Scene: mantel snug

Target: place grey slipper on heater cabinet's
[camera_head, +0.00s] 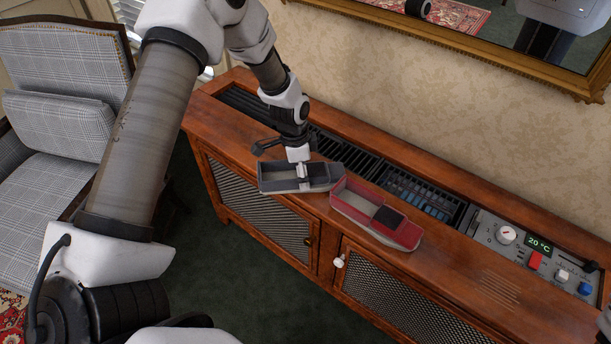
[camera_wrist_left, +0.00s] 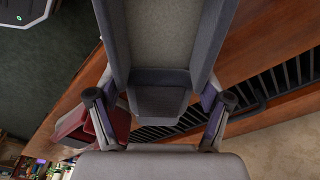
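The grey slipper (camera_head: 275,183) is a boxy, open, dark grey shape at the front of the wooden heater cabinet's top (camera_head: 470,268), left of the red slipper. My left gripper (camera_head: 303,176) reaches down on it. In the left wrist view the grey slipper (camera_wrist_left: 165,48) fills the middle, its sides against both fingers (camera_wrist_left: 160,100). Whether its underside touches the wood or hangs just above, I cannot tell. The red slipper (camera_head: 405,234) rests on the cabinet top, close beside it; part of it shows in the left wrist view (camera_wrist_left: 118,123). My right gripper is not visible.
A dark slatted grille (camera_head: 348,154) runs along the cabinet's back. A control panel (camera_head: 520,240) with a knob, buttons and display is at right. A gilt-framed mirror (camera_head: 470,42) hangs above. A checked armchair (camera_head: 62,120) stands left. Bare wood lies right of the red slipper.

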